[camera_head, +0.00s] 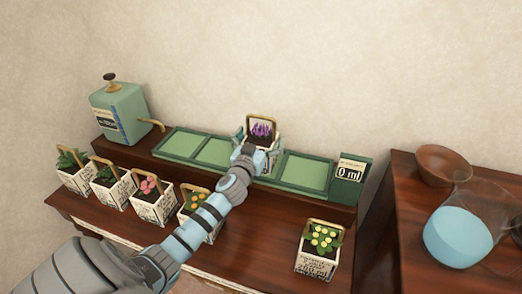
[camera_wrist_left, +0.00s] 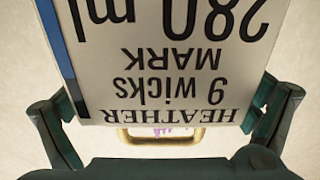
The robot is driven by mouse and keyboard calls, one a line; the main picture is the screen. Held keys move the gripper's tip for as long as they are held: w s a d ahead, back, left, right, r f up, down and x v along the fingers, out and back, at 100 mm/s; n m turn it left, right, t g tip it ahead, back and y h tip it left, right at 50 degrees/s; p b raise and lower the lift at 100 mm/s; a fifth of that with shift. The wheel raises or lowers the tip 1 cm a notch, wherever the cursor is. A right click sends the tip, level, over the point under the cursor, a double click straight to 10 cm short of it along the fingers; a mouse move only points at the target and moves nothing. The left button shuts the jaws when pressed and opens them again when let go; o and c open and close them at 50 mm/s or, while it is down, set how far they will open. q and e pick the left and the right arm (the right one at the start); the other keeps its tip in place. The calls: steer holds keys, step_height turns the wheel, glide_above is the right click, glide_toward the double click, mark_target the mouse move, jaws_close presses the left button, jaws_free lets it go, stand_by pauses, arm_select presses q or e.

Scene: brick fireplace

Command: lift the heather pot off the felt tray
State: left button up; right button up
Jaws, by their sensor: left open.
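The heather pot (camera_head: 262,131) is a white square pot with purple flowers and a brass handle. It stands on the felt tray (camera_head: 305,172), a long green tray with lighter green panels. In the left wrist view the pot's label (camera_wrist_left: 165,60) reads HEATHER, 9 wicks, MARK, 280 ml, upside down. My left gripper (camera_head: 248,155) is at the front of the pot. Its dark green fingers are open, one on each side of the pot, with a visible gap at least at the lower corners. The gripper hides part of the pot's front and base. My right gripper is not in view.
Several other potted plants stand on the lower shelf, including a yellow-flowered pot (camera_head: 317,250) at right. A green dispenser (camera_head: 120,112) with a brass spout is at the tray's left, a 0 ml display (camera_head: 349,171) at its right. A brown bowl (camera_head: 443,163) and blue-liquid jug (camera_head: 457,236) stand far right.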

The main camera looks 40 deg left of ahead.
arm_select(q)
steer(key=shift+s, duration=0.1)
steer(key=c, duration=1.8)
steer(key=shift+r, duration=0.1)
steer(key=shift+c, duration=0.7)
steer(key=shift+r, duration=0.1)
